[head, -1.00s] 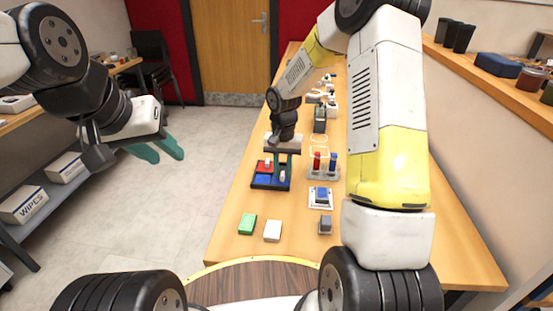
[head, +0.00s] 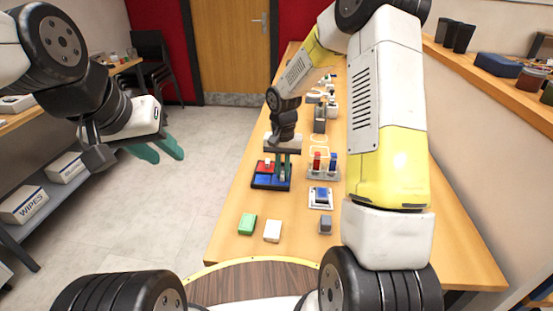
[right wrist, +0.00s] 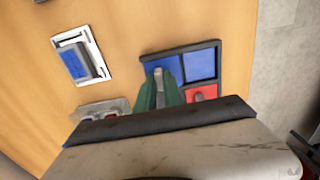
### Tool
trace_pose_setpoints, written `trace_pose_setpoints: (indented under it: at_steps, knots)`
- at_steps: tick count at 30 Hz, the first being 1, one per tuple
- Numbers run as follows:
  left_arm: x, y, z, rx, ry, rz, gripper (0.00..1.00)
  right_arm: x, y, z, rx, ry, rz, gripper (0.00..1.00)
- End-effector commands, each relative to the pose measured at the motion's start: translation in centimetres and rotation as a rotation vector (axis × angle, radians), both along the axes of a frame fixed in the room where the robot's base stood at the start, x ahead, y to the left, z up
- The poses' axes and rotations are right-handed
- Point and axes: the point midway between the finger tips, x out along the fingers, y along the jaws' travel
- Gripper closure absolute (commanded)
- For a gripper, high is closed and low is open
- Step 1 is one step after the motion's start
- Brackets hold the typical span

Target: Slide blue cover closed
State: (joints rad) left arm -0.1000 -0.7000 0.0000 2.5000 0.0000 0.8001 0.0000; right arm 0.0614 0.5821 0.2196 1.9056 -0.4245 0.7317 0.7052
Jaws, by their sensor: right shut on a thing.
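A dark tray (head: 257,184) with blue and red panels sits on the wooden table. In the right wrist view, two blue panels (right wrist: 200,65) lie side by side in the tray (right wrist: 222,62), with a red panel (right wrist: 204,92) beside them. My right gripper (head: 282,178) points down at the tray's right part. In the wrist view, its green fingers (right wrist: 168,92) are shut on a light grey upright piece (right wrist: 165,74) at the left blue panel. Its join to the panel is hidden. My left gripper (head: 168,156) is empty, fingers apart, away from the table at the left.
A blue-topped device on a white plate (head: 320,198) and a rack with red and blue pieces (head: 323,172) stand right of the tray. Green (head: 247,224), white (head: 272,231) and grey (head: 325,225) blocks lie in front. Bare table separates them.

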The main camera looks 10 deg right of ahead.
Motion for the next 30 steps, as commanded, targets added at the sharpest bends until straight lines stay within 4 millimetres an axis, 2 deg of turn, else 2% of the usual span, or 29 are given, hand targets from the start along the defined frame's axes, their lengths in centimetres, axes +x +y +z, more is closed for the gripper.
trace_pose_setpoints:
  at_steps: [17,20,27,30]
  knots:
    - [0.0,0.0,0.0,0.0,0.0,0.0,0.66,0.1,0.1,0.1,0.0,-0.002,0.0,1.0]
    - [0.0,0.0,0.0,0.0,0.0,0.0,0.66,0.3,1.0,0.1,0.0,-0.003,0.004,1.0]
    - [0.0,0.0,0.0,0.0,0.0,0.0,0.66,1.4,5.2,0.1,0.0,-0.004,0.005,1.0]
    - [0.0,0.0,0.0,0.0,0.0,0.0,0.66,1.6,6.0,0.1,0.001,-0.003,0.001,1.0]
